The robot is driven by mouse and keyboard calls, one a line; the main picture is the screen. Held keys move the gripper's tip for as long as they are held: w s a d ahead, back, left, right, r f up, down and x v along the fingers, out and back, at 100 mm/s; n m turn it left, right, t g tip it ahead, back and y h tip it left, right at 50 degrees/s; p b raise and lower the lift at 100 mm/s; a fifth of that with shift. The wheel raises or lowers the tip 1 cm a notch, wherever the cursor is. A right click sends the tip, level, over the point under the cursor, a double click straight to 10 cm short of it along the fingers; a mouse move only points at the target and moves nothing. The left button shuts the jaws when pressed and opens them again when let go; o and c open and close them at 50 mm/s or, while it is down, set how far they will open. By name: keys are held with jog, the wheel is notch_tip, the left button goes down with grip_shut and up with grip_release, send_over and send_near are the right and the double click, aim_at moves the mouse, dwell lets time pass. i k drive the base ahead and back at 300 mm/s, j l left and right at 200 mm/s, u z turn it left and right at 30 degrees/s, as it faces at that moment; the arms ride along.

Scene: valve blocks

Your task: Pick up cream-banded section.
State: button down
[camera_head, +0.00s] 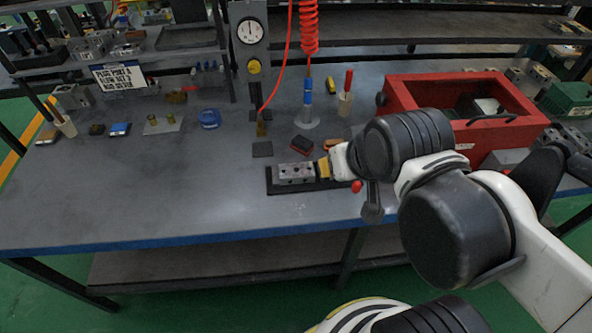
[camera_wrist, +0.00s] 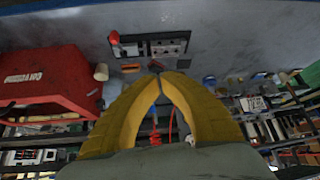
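A grey metal valve block (camera_head: 296,172) with dark holes sits on a black tray (camera_head: 270,190) near the table's front edge. The block also shows in the wrist view (camera_wrist: 170,47), beyond my fingertips. A cream band cannot be made out on any section. My gripper (camera_head: 322,168) is just right of the block in the head view, and my arm hides part of the tray. In the wrist view my yellow fingers (camera_wrist: 156,69) meet at their tips, with nothing seen between them.
A red knob (camera_head: 356,186) stands at the tray's right end. A red open box (camera_head: 400,95) stands behind my arm. A dark red-edged block (camera_head: 302,145) and a black square pad (camera_head: 262,149) lie behind the tray. The table's left front is clear.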

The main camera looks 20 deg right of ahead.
aim_at(297, 173)
jog(key=j+z, duration=0.5)
jog(key=k+j+z, duration=0.15)
jog(key=z, duration=0.35)
jog(key=k+j+z, duration=0.2)
jog(key=j+z, duration=0.25)
jog(key=k+j+z, duration=0.2)
jog(key=z, duration=0.3)
